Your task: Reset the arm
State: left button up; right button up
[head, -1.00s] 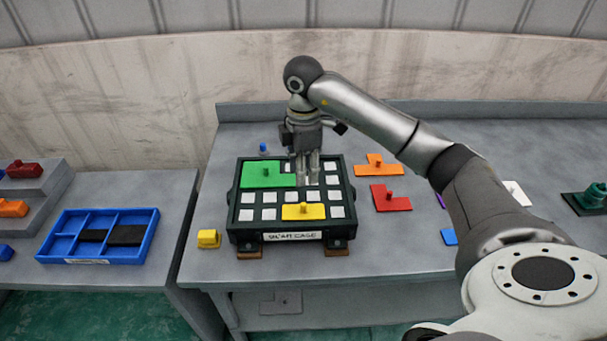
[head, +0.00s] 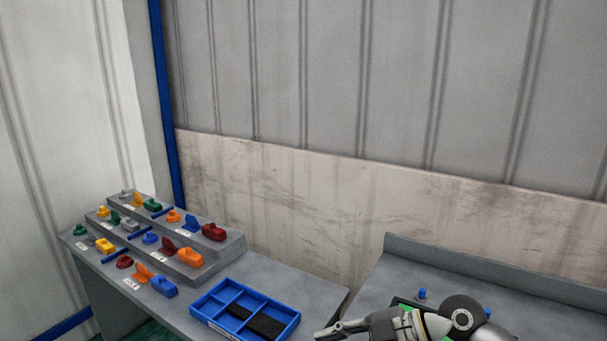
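My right gripper (head: 328,332) is at the bottom edge, pointing left beside the right-hand table. It is small and partly cut off, so I cannot tell whether its fingers are open or shut. I see nothing held in it. The dark case (head: 397,301) shows only a corner behind my arm, with a bit of the green piece (head: 405,308) in it. My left gripper is out of view.
A blue divided tray (head: 208,293) with dark strips stands on the left table (head: 318,282). Stepped grey shelves (head: 225,246) hold several coloured parts. A small blue peg (head: 422,294) stands behind the case. A wall closes off the back.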

jog(key=a+r+m+t+y, duration=0.1)
jog(key=a+r+t+y, duration=0.4)
jog(key=r, duration=0.4)
jog(key=w+d+r+m+t+h, duration=0.1)
jog(key=w+d+r+m+t, duration=0.15)
jog(key=d+m+t, duration=0.55)
jog(key=s+d+f+m+h, duration=0.3)
jog(key=d+f+m+h, duration=0.95)
jog(key=f+h, duration=0.35)
jog(key=s+f+n+g, duration=0.1)
jog(key=s+f+g, duration=0.6)
jog(key=s, duration=0.5)
jog(key=s+f+n+g, duration=0.1)
jog(key=s+f+g, duration=0.4)
jog(key=s+f, duration=0.75)
jog(key=f, duration=2.1)
jog(key=s+d+f+g, duration=0.2)
jog(key=s+f, duration=1.5)
jog(key=f, duration=0.1)
jog(key=shift+d+b, duration=0.2)
jog(key=shift+b, duration=0.25)
